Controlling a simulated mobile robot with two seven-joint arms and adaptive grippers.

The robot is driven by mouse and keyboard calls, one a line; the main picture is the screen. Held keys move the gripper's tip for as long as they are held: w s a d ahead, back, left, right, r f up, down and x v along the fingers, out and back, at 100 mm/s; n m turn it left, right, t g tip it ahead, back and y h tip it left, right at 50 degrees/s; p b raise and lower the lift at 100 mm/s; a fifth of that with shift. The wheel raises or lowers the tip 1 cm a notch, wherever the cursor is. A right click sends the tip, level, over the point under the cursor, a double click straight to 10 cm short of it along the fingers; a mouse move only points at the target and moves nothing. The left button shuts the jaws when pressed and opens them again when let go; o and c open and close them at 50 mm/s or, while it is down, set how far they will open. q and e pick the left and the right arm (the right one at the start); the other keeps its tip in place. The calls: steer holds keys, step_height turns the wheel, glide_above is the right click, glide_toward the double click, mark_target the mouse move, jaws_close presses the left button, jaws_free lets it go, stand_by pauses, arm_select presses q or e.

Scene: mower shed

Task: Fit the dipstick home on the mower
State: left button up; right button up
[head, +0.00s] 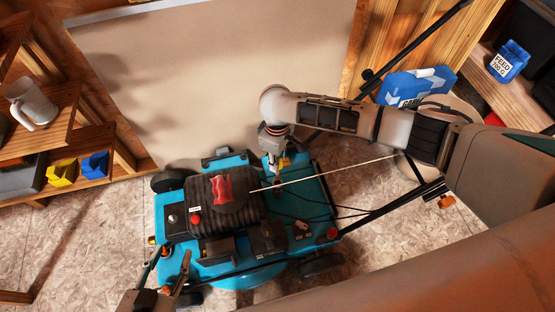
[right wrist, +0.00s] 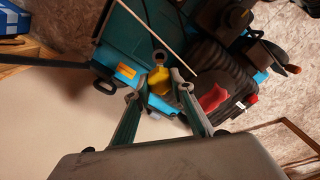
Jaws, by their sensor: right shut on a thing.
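The teal mower (head: 312,190) stands on the floor with its black engine cover (head: 205,205) and red cap (head: 222,190) on top. My right gripper (head: 274,168) points down over the mower deck, just right of the engine. In the right wrist view its two fingers (right wrist: 155,88) are shut on a yellow piece, which looks like the dipstick's handle (right wrist: 158,78). A grey ring shows just beyond it. The dipstick's lower end and the opening for it are hidden, so I cannot tell how they meet. My left gripper (head: 168,270) is open and empty by the mower's lower left corner.
A thin pale cord (head: 330,170) crosses above the deck towards the black handle bar (head: 380,207). A large beige panel (head: 210,80) lies behind the mower. Shelves with a mug (head: 32,105) and blue and yellow bins stand left. A blue box (head: 405,90) stands upper right.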

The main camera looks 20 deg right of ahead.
mark_target(277, 179)
arm_select(q)
steer(key=shift+w+r, duration=0.2)
steer(key=shift+r, duration=0.2)
stand_by(0.5)
steer(key=shift+w+r+p, duration=0.15)
steer(key=shift+r+p, duration=0.15)
steer(key=shift+p, duration=0.05)
arm_select(e)
steer(key=shift+r, duration=0.1)
arm_select(q)
steer(key=shift+r, duration=0.1)
steer(key=shift+g, duration=0.3)
steer(key=shift+s+f+b, duration=0.4)
steer(key=shift+f, duration=0.35)
steer(key=shift+s+f+b, duration=0.35)
steer(key=shift+f, duration=0.45)
steer(key=shift+s+f+b, duration=0.4)
steer(key=shift+f, duration=0.35)
arm_select(e)
steer(key=shift+f, duration=4.15)
arm_select(q)
steer(key=shift+s+f+b, duration=0.15)
steer(key=shift+f+b, duration=0.15)
steer(key=shift+b, duration=0.45)
arm_select(e)
steer(key=shift+f, duration=2.15)
steer(key=o, duration=1.2)
